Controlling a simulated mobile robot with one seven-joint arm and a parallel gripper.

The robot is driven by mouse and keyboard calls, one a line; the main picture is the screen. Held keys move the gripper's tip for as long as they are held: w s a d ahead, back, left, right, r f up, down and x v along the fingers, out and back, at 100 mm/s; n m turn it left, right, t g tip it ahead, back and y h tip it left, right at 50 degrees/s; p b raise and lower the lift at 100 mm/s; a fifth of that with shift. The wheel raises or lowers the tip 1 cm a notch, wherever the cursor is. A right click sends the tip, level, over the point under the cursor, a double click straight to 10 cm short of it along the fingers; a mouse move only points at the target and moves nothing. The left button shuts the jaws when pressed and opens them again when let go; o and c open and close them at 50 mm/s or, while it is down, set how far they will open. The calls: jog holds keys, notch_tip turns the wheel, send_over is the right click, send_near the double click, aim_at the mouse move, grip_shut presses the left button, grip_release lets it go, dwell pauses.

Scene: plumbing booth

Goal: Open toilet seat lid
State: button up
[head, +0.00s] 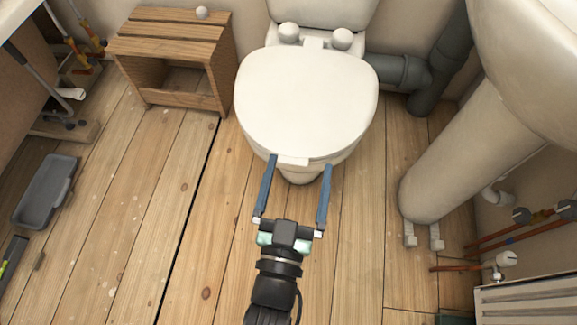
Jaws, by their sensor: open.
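The white toilet lid (306,100) lies shut over the toilet bowl in the head view. Two rounded hinge caps (289,33) join it at the back, below the cistern (325,9). A small pale tab (292,161) sticks out at the lid's front edge. My gripper (301,162) is open, with its two blue fingers pointing at the front of the lid. In the picture the fingertips lie on either side of the tab. I cannot tell whether they touch it or how high they are. Nothing is held between the fingers.
A wooden slatted stool (168,50) with a small pale ball stands left of the toilet. A white pedestal (455,150) under a basin (540,60) stands at the right. Grey pipes (400,72) run behind. A grey tray (45,190) lies at the left. The plank floor between is mostly clear.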

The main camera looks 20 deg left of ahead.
jog(key=g+b, duration=0.1)
jog(key=b, duration=0.3)
send_near(292, 164)
jog(key=b+x, duration=0.6)
jog(key=x, duration=0.2)
jog(key=shift+w, duration=0.3)
grip_shut()
